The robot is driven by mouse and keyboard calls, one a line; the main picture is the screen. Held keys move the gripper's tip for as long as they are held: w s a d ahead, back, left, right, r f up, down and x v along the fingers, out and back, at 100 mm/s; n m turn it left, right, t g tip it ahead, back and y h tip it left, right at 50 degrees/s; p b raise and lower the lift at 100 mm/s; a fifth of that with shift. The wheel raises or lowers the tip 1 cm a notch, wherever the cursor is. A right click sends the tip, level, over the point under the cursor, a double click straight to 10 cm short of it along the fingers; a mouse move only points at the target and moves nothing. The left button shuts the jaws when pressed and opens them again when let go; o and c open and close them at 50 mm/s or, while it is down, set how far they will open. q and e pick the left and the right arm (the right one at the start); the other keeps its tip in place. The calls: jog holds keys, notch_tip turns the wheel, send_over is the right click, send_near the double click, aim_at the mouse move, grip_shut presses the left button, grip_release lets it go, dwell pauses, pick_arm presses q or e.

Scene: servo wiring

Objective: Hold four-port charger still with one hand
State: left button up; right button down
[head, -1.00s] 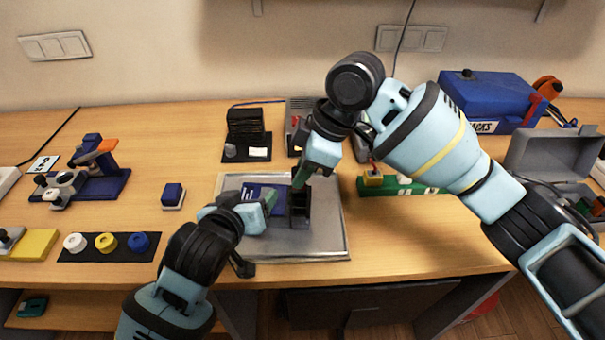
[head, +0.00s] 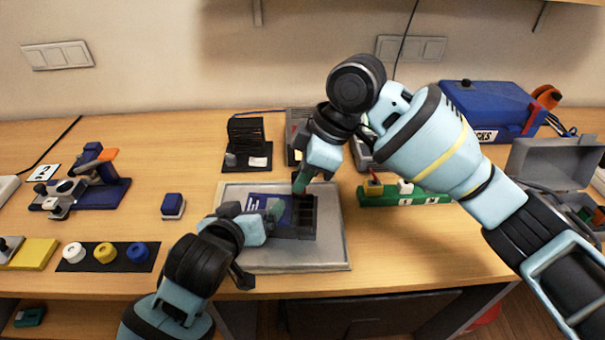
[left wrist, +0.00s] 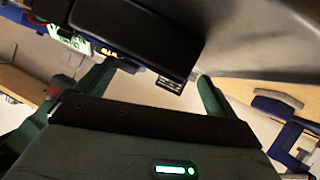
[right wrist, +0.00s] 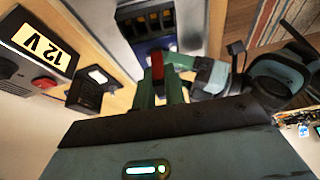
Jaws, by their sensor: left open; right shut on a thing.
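The four-port charger (head: 305,220) sits on the grey tray (head: 335,255), with a blue labelled top and a black slotted part. It also shows in the right wrist view (right wrist: 150,22). A large black block crosses the top of the left wrist view (left wrist: 135,35). My left gripper (head: 274,208) is open at the charger's left and front side; I cannot tell whether its fingers touch it. My right gripper (head: 300,186) is at the charger's back right edge. It is shut on a small red thing (right wrist: 158,66), mostly hidden by its fingers.
A black rack (head: 246,140) stands behind the tray. A green board (head: 385,197) with small parts lies right of it. A small blue block (head: 173,205) and a black strip with knobs (head: 105,253) lie left. Bare table shows between them.

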pick_arm(q)
jog(key=shift+f, duration=0.1)
jog(key=v, duration=1.2)
jog(key=shift+a, duration=0.1)
